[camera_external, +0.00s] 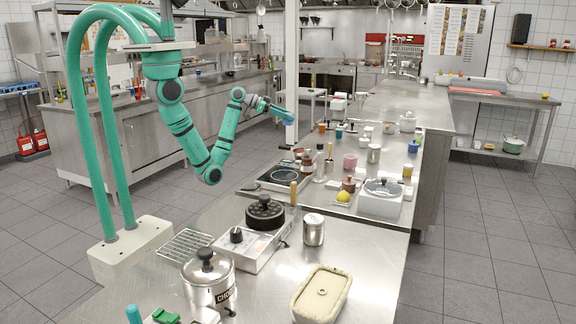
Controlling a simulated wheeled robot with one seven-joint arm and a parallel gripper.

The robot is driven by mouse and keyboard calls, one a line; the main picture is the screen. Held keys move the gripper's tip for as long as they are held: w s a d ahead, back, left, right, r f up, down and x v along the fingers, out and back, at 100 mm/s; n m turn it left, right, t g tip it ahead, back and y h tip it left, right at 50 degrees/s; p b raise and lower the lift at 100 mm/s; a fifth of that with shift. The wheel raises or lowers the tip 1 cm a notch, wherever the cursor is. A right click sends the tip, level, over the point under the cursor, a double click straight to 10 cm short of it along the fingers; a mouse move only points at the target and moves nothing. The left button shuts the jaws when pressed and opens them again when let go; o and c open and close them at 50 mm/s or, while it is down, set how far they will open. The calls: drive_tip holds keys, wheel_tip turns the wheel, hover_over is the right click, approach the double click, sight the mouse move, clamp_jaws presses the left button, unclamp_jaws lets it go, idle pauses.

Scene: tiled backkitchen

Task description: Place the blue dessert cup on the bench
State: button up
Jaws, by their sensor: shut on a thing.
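My gripper (287,117) is at the far end of my teal arm, raised in front of the white post and above the far-left edge of the steel bench (262,178). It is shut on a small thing. The thing is too small and too close in colour to the gripper to make out, so I cannot tell whether it is the blue dessert cup. A small blue item (413,146) stands on the bench's right side, well apart from my gripper. Its exact shape is unclear.
Clear steel shows beside the small steel canister (313,229). A long steel counter (405,100) extends behind.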

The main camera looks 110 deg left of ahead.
drive_tip(key=w+a+f, duration=0.7)
drive_tip(key=a+f, duration=0.1)
drive_tip(key=shift+w+a+f, duration=0.25)
drive_tip(key=shift+w+f, duration=0.05)
drive_tip(key=shift+w, duration=0.05)
drive_tip(key=shift+w+a+f, duration=0.15)
drive_tip(key=shift+f, duration=1.55)
drive_tip(key=shift+f, duration=0.15)
drive_tip(key=o, duration=1.1)
